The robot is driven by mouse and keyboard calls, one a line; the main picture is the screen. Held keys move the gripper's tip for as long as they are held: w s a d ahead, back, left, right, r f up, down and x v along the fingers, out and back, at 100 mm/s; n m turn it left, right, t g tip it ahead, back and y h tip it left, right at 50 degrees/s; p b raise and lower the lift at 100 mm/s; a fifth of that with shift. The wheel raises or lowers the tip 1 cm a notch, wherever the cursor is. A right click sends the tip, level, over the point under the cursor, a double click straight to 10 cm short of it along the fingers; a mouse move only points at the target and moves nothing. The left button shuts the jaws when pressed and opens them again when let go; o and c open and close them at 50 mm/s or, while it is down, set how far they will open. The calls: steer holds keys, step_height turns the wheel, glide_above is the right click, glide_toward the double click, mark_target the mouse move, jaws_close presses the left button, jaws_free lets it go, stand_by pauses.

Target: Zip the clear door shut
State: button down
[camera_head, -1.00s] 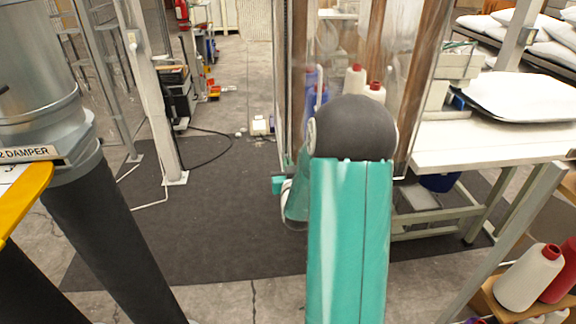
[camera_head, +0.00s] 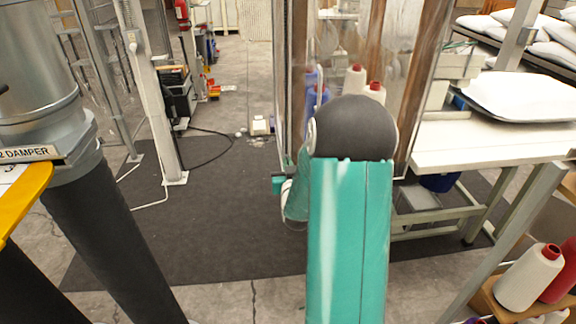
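The clear door (camera_head: 408,60) is a see-through sheet at the upper middle right, with brown vertical strips and a metal edge on its left side. Thread cones show through it. My teal arm with its dark joint rises in front of it and covers its lower middle. My gripper is hidden behind my arm; only a teal and white arm part shows left of the joint. I cannot make out a zip pull or whether the door is open or shut.
A white table (camera_head: 470,145) with a white pillow (camera_head: 522,97) stands at right. Thread cones (camera_head: 530,278) sit on a shelf at lower right. A grey duct (camera_head: 40,90) and yellow panel (camera_head: 25,195) are at left. The dark mat (camera_head: 220,215) is mostly clear, with a cable at its back.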

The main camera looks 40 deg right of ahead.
steer(key=shift+r, duration=0.15)
step_height(320, 180, up, 52)
steer(key=shift+r, duration=0.2)
steer(key=c, duration=1.6)
jaws_free()
steer(key=shift+w, duration=0.1)
